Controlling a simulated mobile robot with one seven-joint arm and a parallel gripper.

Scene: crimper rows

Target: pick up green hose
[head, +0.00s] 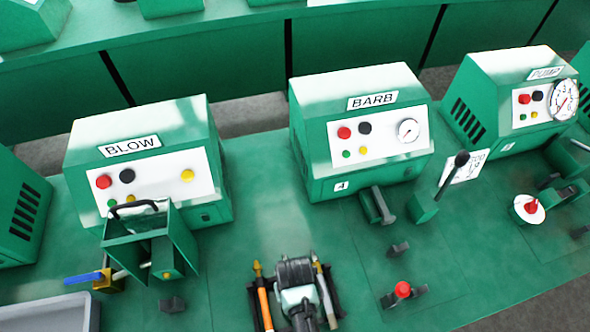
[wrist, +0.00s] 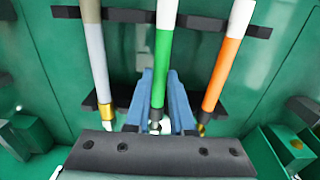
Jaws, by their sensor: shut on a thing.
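The green hose (wrist: 161,62) has a white upper part and a metal lower end. It runs down the middle of the wrist view, between the blue fingers of my gripper (wrist: 160,82), which are shut on it. It crosses the dark rack (wrist: 200,22) between a grey hose (wrist: 97,62) on the left and an orange hose (wrist: 222,70) on the right. In the head view my arm's end covers the green hose. The orange hose (head: 264,305) and the grey hose (head: 325,292) show on either side of it.
The BLOW machine (head: 190,125), with an open-topped green guard (head: 122,255) before it, stands on the left. The BARB machine (head: 320,105) stands behind the rack. A red knob (head: 403,289) and a black-knobbed lever (head: 450,175) are to the right. A grey bin (head: 45,312) is lower left.

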